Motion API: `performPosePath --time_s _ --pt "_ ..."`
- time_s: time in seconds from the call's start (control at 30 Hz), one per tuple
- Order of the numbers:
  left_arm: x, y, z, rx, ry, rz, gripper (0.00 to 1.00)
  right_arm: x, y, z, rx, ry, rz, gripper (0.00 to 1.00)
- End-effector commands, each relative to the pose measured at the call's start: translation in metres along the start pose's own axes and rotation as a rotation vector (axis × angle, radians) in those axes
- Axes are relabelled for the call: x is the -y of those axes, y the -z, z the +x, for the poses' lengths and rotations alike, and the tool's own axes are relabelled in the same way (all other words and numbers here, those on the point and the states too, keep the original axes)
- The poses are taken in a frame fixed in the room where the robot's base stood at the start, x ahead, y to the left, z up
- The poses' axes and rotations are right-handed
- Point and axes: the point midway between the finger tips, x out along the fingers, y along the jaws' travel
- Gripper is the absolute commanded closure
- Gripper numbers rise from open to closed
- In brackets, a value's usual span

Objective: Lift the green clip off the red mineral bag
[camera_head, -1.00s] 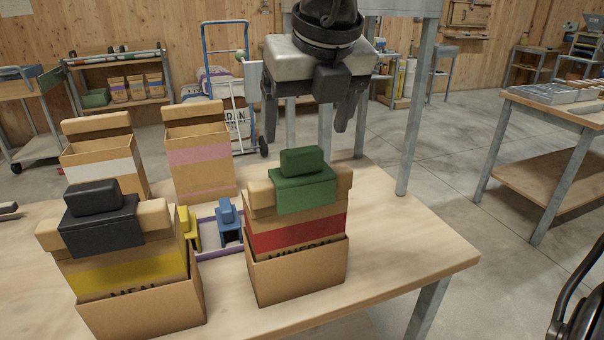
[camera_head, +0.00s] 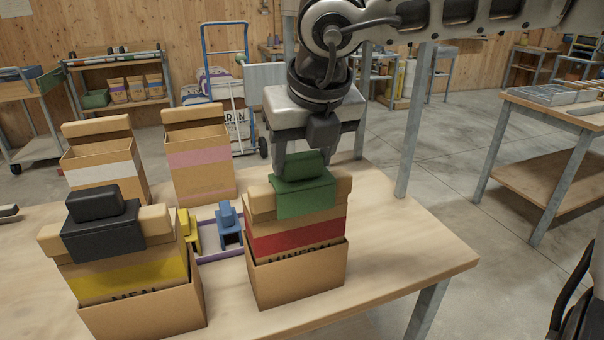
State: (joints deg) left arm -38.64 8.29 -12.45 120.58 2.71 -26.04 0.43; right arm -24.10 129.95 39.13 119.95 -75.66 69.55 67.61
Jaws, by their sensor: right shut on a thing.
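The green clip (camera_head: 305,196) sits over the rolled top of the red mineral bag (camera_head: 295,236), which has a red band and stands in an open cardboard box (camera_head: 300,277) at the table's front right. My right gripper (camera_head: 305,165) points down from above and is shut on the upper knob of the green clip. The clip still straddles the bag's top. The fingertips are partly hidden by the clip.
A bag with a black clip (camera_head: 100,236) and yellow band stands at left. Two bags (camera_head: 90,165) (camera_head: 200,155) without clips stand behind. A shallow tray (camera_head: 218,254) holds a yellow clip (camera_head: 188,230) and a blue clip (camera_head: 229,226). The table's right end is clear.

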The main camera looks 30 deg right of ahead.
Motion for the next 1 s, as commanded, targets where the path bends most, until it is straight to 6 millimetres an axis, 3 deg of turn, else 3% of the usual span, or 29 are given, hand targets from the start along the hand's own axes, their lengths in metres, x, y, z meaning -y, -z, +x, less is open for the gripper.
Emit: performPosePath --time_s 0.17,0.6,1.0 --pt "0.0 0.0 0.0 0.0 0.0 0.0 0.64 0.0 -0.004 -0.007 0.004 0.0 0.003 0.68" --pt "0.0 0.001 0.001 -0.003 -0.001 -0.002 0.64 0.0 -0.034 -0.081 0.002 0.002 0.001 0.68" --pt "-0.001 0.017 -0.011 -0.003 -0.001 -0.001 0.64 0.0 -0.049 -0.117 -0.001 0.001 -0.001 0.68"
